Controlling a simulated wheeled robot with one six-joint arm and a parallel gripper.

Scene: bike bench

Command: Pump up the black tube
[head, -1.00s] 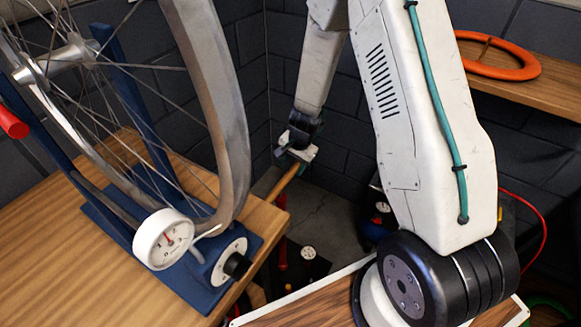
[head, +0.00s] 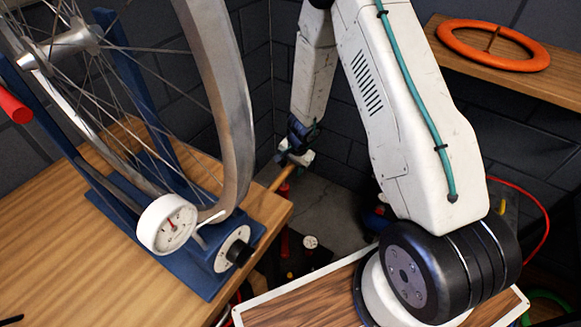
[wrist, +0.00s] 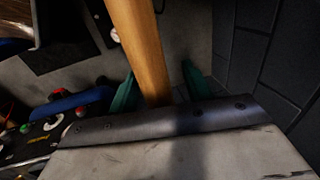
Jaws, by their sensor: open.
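A wooden bar handle (head: 280,178) shows beyond the workbench corner, with a short red part under it. In the wrist view this wooden bar (wrist: 140,45) runs down between my two teal fingers. My gripper (wrist: 160,88) is open, with one finger on each side of the bar. In the head view my gripper (head: 284,160) is at the far end of the bar; I cannot tell whether it touches. Below, a small white gauge (head: 310,242) sits on a dark base near a red upright part, partly hidden by the bench. I cannot make out the black tube.
A wheel (head: 225,120) stands in a blue stand with a white dial (head: 167,224) on the wooden workbench (head: 75,275). An orange ring (head: 492,46) lies on a shelf at the right. Dark block walls stand close behind my gripper. A red hose (head: 540,215) curves at the right.

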